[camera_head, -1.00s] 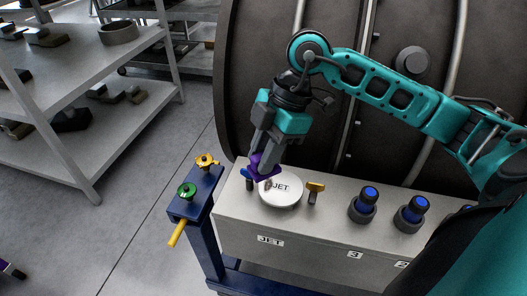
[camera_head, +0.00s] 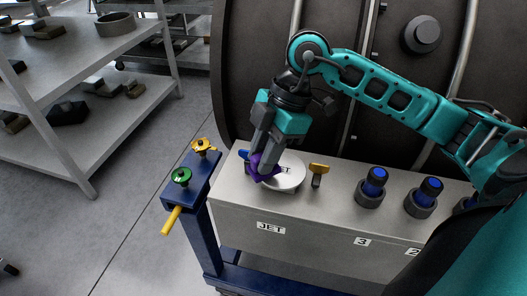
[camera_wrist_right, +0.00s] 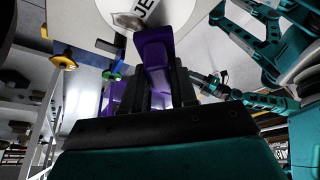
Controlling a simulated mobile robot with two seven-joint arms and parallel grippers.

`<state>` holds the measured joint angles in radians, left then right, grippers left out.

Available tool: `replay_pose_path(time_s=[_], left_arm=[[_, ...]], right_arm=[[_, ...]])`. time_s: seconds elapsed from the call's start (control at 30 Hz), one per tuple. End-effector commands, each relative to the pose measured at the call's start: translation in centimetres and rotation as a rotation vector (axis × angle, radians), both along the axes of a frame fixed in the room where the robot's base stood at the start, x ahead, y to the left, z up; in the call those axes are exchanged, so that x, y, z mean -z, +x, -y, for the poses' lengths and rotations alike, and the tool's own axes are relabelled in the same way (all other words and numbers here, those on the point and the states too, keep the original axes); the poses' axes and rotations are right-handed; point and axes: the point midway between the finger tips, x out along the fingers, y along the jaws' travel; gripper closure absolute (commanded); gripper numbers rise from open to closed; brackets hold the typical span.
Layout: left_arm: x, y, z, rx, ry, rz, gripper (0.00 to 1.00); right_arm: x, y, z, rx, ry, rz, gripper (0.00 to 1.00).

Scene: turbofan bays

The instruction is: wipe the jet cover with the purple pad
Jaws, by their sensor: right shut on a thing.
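The jet cover (camera_head: 291,178) is a white round disc lettered JET on top of the grey metal box. My right gripper (camera_head: 259,158) is shut on the purple pad (camera_head: 264,172), which is over the left part of the cover and hides some lettering. In the right wrist view, the pad (camera_wrist_right: 155,50) juts from between the fingers (camera_wrist_right: 160,85) toward the cover (camera_wrist_right: 178,12). A grey-brown smudge (camera_wrist_right: 128,20) shows beside the pad's end. Contact is hard to judge. A small dark gripper end (camera_wrist_right: 213,86) on teal links, seemingly my left, shows there; its jaws are unclear.
Blue-capped fittings (camera_head: 372,185) line the box's right. A blue stand (camera_head: 200,172) holds green and yellow knobs. Open floor lies left, before grey shelves (camera_head: 110,120).

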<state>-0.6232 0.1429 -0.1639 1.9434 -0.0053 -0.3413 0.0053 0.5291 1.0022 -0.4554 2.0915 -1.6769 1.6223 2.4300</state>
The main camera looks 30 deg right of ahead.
Motion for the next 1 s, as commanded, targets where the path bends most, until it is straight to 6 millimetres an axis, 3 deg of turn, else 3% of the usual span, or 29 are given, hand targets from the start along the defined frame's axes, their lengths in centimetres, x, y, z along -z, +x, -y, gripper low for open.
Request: replay_pose_path(time_s=[1.0], left_arm=[[0.9, 0.0, 0.0, 0.001, -0.001, 0.004, 0.57]], right_arm=[[1.4, 0.0, 0.0, 0.0, 0.0, 0.0, 0.97]])
